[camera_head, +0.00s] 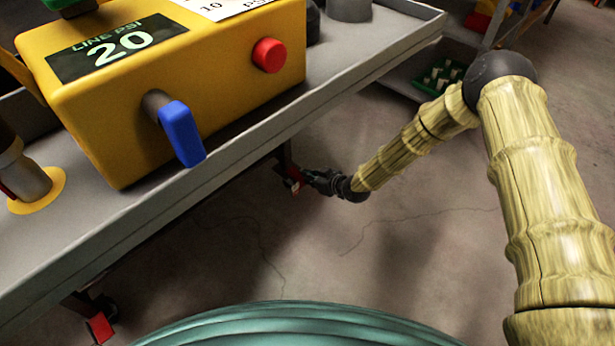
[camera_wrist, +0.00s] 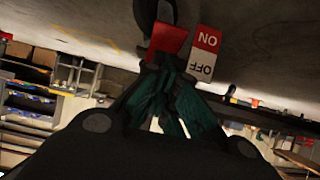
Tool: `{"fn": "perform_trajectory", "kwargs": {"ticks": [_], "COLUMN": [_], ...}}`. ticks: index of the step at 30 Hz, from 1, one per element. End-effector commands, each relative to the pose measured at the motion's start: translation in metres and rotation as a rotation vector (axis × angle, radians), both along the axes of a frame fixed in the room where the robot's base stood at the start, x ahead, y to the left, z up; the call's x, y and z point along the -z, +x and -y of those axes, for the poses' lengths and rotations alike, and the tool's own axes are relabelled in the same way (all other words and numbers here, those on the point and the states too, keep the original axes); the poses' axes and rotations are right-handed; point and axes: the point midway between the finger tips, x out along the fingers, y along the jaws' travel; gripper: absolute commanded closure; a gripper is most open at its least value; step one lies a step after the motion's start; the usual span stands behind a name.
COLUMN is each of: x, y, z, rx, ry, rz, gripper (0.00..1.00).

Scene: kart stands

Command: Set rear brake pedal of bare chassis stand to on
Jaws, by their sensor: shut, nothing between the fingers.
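A red brake pedal (camera_head: 292,184) hangs at a leg under the far end of the grey stand (camera_head: 245,130). My gripper (camera_head: 312,178) reaches in low from the right, its tip at or very near this pedal. In the wrist view, which is upside down, the red pedal (camera_wrist: 169,40) sits just beyond the closed dark green fingers (camera_wrist: 166,72). I cannot tell whether they touch. Beside it is a label (camera_wrist: 205,52) with ON in red and OFF in white. The pedal's setting is unclear.
A second red pedal (camera_head: 100,327) is by the stand's near leg. A yellow box (camera_head: 150,85) reading LINE PSI 20, with a blue lever (camera_head: 182,133) and red button (camera_head: 269,55), sits on top. A green tray (camera_head: 440,75) is on a shelf behind.

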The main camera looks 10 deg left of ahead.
Motion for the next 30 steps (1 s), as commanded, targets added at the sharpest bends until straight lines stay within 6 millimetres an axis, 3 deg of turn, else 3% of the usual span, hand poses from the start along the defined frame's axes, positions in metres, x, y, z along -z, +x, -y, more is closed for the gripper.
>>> {"fn": "perform_trajectory", "kwargs": {"ticks": [1,15,30], "x": [-0.011,-0.031,-0.031], "y": [-0.001,-0.047,-0.062], "z": [0.002,0.068,0.082], "rx": [0.000,0.003,0.009], "ry": [0.000,0.002,-0.001], "rz": [0.000,-0.001,-0.016], "gripper": [1.00,1.00,1.00]}}
